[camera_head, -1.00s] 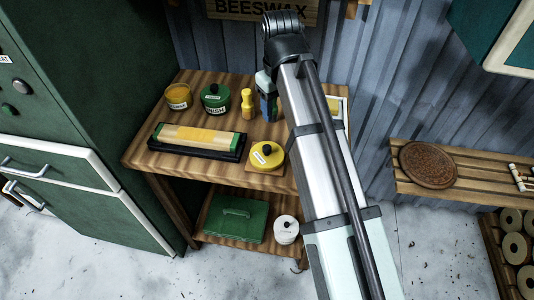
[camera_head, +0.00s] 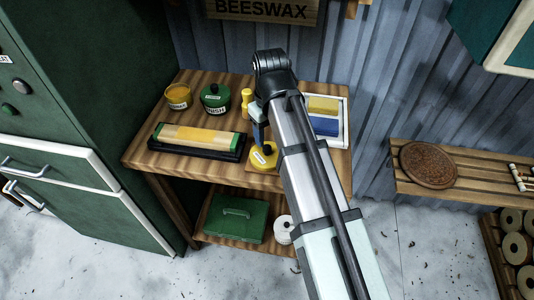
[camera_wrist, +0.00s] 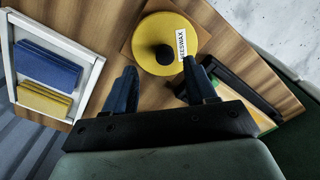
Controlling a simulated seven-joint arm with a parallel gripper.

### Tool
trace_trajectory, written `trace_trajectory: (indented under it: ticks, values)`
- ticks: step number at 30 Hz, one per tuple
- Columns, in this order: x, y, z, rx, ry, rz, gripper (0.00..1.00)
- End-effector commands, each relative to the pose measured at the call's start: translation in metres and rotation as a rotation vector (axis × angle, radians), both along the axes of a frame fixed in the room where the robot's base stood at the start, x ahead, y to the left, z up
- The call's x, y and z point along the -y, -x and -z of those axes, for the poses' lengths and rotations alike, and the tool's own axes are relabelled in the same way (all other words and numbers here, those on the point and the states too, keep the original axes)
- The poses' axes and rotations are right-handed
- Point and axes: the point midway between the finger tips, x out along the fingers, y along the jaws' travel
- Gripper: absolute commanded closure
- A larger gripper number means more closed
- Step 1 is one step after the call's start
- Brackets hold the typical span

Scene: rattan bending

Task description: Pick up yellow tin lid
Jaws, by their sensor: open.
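The yellow tin lid (camera_head: 262,158) lies on a small wooden board at the front of the wooden table. In the wrist view the lid (camera_wrist: 181,35) is a yellow disc with a black knob (camera_wrist: 166,54) and a white label that appears to read BEESWAX. My gripper (camera_wrist: 163,82) has two blue fingers spread apart, with nothing between them. The fingertips lie just short of the lid, with the knob ahead of the gap. In the head view my gripper (camera_head: 258,141) is right above the lid's back edge, and my arm hides part of it.
An open yellow tin (camera_head: 178,97), a green lidded tin (camera_head: 215,98) and a yellow bottle (camera_head: 247,101) stand at the back. A sharpening-stone-like block (camera_head: 198,139) lies left of the lid. A white tray (camera_head: 346,124) with blue and yellow blocks lies right.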

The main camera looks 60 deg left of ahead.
Motion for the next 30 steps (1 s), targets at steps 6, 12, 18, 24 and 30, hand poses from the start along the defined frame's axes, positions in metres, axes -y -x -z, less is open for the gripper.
trace_trajectory:
  ticks: [6, 12, 18, 24, 30]
  values:
    - [0.000, 0.003, 0.014, 0.000, 0.001, 0.000, 0.44]
    - [0.000, 0.007, 0.038, 0.000, 0.001, 0.000, 0.44]
    - [-0.001, 0.007, 0.052, 0.000, 0.000, 0.000, 0.44]
    - [-0.001, 0.007, 0.052, 0.000, -0.001, 0.000, 0.44]
    - [-0.001, 0.007, 0.052, 0.000, 0.000, 0.000, 0.63]
